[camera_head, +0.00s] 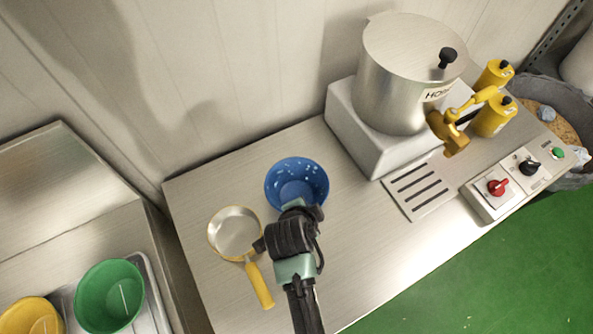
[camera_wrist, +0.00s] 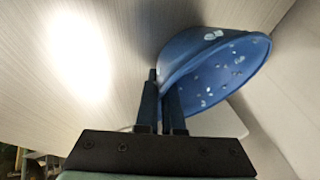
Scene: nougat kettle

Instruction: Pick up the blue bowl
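The blue bowl (camera_head: 290,172) has white specks inside and shows at the middle of the head view, above the steel counter or on it; I cannot tell which. It also fills the upper right of the wrist view (camera_wrist: 215,65). My gripper (camera_head: 298,208) is at the bowl's near rim. In the wrist view my gripper's two fingers (camera_wrist: 163,95) are close together, with the bowl's wall between them. The gripper hides part of the near rim in the head view.
A pan (camera_head: 235,232) with a yellow handle lies left of the bowl. A steel kettle (camera_head: 395,90) stands on a light base at the back right, near yellow bottles (camera_head: 490,117) and control knobs (camera_head: 497,187). Green (camera_head: 108,295) and yellow (camera_head: 30,318) bowls are at lower left.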

